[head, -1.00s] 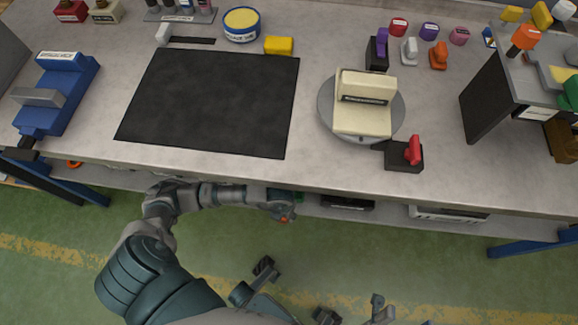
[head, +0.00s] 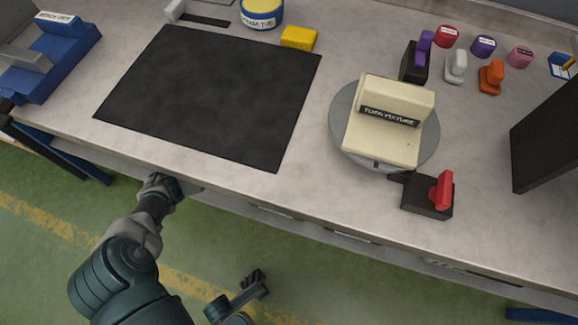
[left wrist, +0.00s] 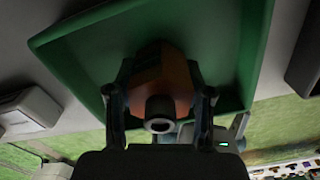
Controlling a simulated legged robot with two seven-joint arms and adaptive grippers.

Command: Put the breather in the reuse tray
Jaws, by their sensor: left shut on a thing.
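An orange-brown part with a grey hollow spout (left wrist: 160,105), which I take for the breather, is between the two dark fingers of my left gripper (left wrist: 160,100) in the left wrist view. The gripper is shut on it. A green tray (left wrist: 235,50) lies behind and around the part in that view; whether the part touches it I cannot tell. No label shows on the tray.
The bench top holds a black mat (head: 210,95), a cream fixture (head: 385,145) on a round turntable (head: 345,125), a red-handled black block (head: 425,200), a blue vise (head: 60,60) and a yellow block (head: 299,38). Several coloured parts stand at the back right.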

